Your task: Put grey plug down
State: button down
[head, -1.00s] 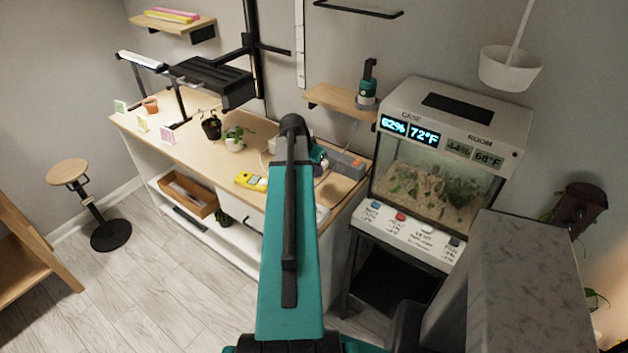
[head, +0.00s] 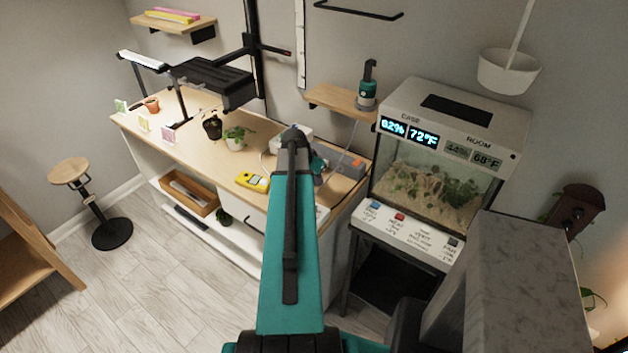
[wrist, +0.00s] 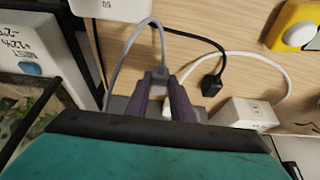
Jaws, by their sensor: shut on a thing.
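The grey plug (wrist: 158,79) is between the two dark fingers of my gripper (wrist: 162,88) in the wrist view, and a grey cable loops up from it. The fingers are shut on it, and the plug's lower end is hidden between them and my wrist. A grey block lies behind the fingers, but contact between plug and block cannot be made out. In the head view my arm hides the fingers and the plug. A grey box (head: 348,164) shows on the bench (head: 190,142) just right of my arm's end.
A black plug (wrist: 211,86) and a white socket block (wrist: 244,112) lie right of my fingers in the wrist view. A yellow device (head: 252,181) lies on the bench, left of my arm. The terrarium case (head: 448,110) stands to the right. Potted plants stand farther left.

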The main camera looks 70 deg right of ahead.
jog(key=shift+f, duration=0.7)
jog(key=shift+f, duration=0.4)
jog(key=c, duration=1.5)
grip_release()
jog(key=shift+c, duration=0.2)
jog(key=shift+r, duration=0.2)
jog(key=shift+r, duration=0.4)
jog(key=b+v, duration=0.2)
jog(key=v, duration=0.9)
jog(key=shift+a+r+b, duration=0.25)
jog(key=shift+a+b, duration=0.05)
jog(key=shift+b, duration=0.05)
jog(key=shift+w, duration=0.1)
